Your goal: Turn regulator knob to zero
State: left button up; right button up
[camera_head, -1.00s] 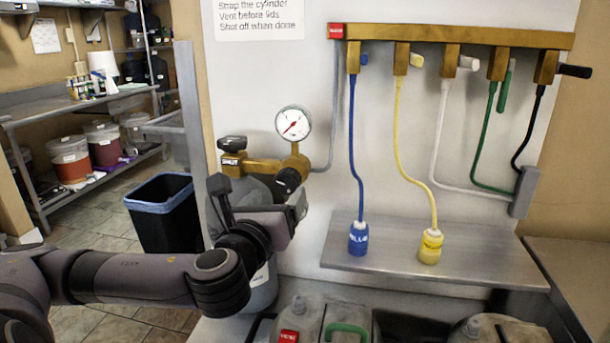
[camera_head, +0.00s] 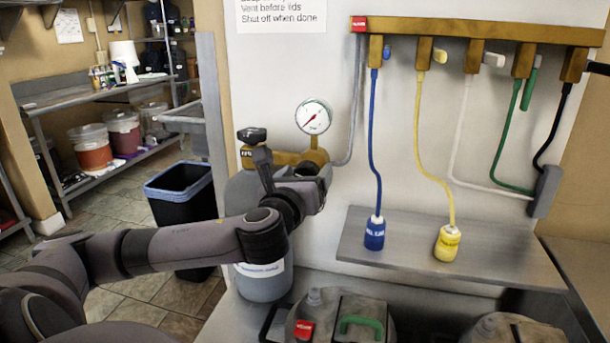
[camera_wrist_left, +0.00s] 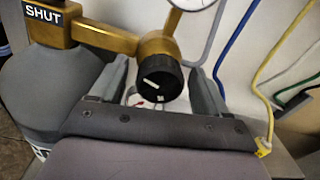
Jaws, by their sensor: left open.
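The black regulator knob (camera_wrist_left: 159,78) with a white pointer mark sits on the brass regulator body (camera_wrist_left: 153,43) in the left wrist view. My left gripper (camera_wrist_left: 165,75) is open, with one finger on each side of the knob; I cannot tell whether they touch it. In the head view my left gripper (camera_head: 310,183) is at the regulator and hides most of the knob. The round gauge (camera_head: 313,116) above has a red needle. The grey cylinder (camera_head: 262,280) stands below, with a black valve knob (camera_head: 252,135) on top. My right gripper is not seen.
A brass manifold (camera_head: 480,30) with coloured hoses runs along the wall at right. A blue bottle (camera_head: 375,233) and a yellow bottle (camera_head: 447,243) stand on the metal shelf (camera_head: 400,250). Lidded buckets (camera_head: 385,310) are at the front. A black bin (camera_head: 182,210) stands behind my left arm.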

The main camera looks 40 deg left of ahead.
pick_arm(q)
jog(key=c, duration=1)
jog(key=shift+c, duration=0.2)
jog(key=shift+n, duration=0.9)
jog(key=n, duration=0.3)
jog(key=shift+f, duration=0.1)
jog(key=n, duration=1.1)
jog(key=shift+f+n+y, duration=0.1)
jog(key=shift+n+y, duration=0.2)
jog(key=shift+y, duration=0.1)
jog(key=n+p, duration=0.1)
jog(key=n, duration=0.4)
jog(key=shift+n, duration=0.3)
